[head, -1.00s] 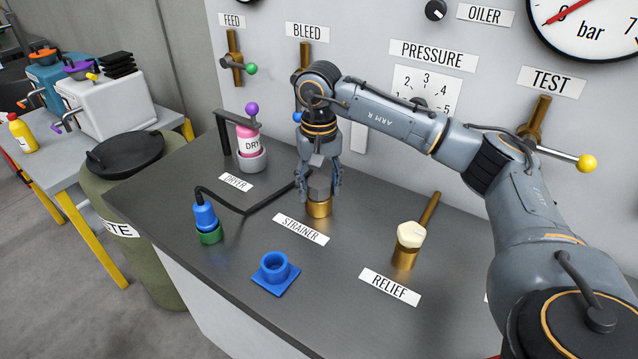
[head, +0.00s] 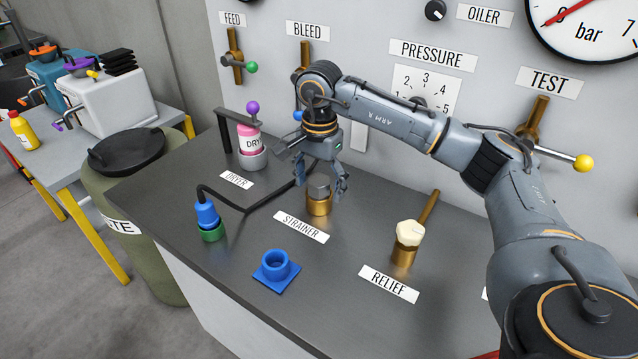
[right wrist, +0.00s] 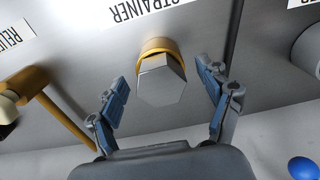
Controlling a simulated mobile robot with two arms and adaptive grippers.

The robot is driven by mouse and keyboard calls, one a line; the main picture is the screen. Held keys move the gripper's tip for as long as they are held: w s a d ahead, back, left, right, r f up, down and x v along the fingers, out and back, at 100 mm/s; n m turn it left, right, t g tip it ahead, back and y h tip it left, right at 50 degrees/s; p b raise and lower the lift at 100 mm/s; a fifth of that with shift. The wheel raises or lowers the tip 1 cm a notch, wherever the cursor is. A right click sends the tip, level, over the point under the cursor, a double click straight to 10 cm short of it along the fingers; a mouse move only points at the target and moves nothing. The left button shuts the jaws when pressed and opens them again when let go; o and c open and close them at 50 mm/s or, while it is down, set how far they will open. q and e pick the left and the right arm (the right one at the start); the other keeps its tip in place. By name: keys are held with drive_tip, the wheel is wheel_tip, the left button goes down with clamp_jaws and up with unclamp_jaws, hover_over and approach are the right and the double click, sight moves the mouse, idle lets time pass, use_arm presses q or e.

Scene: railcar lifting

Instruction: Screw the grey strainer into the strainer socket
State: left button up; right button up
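The grey strainer (head: 319,187) has a faceted head and sits upright in the brass strainer socket (head: 319,206), behind the STRAINER label (head: 301,226). In the right wrist view the strainer's hexagonal head (right wrist: 161,80) shows between the fingers, with the brass socket rim (right wrist: 158,46) beyond it. My right gripper (head: 316,172) is open around or just above the strainer; its fingers (right wrist: 166,92) stand apart on both sides with gaps. How deep the strainer sits in the socket I cannot tell. My left gripper is not in view.
A brass relief fitting with a cream cap (head: 408,238) stands to the right. A blue square holder (head: 276,270), a blue plug in a green socket (head: 207,217) and the pink dryer bottle (head: 249,140) stand nearby. A black pipe (head: 262,203) runs left of the strainer. The panel rises behind.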

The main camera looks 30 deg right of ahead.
wheel_tip(320, 180, up, 12)
idle(0.7)
drive_tip(key=shift+f, duration=0.1)
